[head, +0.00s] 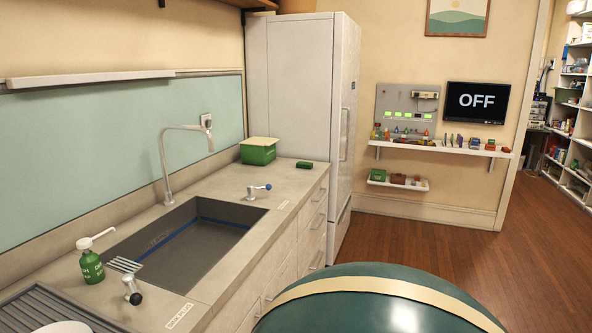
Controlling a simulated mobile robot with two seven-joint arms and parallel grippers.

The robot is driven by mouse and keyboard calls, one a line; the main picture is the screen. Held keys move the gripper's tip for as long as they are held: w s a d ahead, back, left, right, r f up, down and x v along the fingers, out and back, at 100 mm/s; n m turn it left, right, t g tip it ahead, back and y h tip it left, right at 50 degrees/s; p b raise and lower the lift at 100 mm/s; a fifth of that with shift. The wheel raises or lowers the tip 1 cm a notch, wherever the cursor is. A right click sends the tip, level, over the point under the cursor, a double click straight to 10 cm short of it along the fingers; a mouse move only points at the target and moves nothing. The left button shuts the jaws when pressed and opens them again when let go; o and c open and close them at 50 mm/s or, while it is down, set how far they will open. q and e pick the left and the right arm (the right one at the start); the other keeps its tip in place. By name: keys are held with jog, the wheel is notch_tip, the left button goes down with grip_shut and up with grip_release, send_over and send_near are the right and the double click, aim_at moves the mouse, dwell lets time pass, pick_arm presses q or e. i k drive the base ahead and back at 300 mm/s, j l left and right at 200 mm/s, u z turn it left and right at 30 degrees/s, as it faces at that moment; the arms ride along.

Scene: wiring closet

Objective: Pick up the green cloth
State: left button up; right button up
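A small flat dark green item (305,165) lies on the counter near its far end, close to the tall white cabinet. It may be the folded green cloth, but it is too small to tell it from a sponge or pad. No other cloth shows clearly. Neither of my grippers is in the head view.
A green box (258,151) with a cream top stands left of the small green item. Wooden floor (440,255) lies open at right.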

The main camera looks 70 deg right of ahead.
aim_at(302, 165)
jog(key=z, duration=2.4)
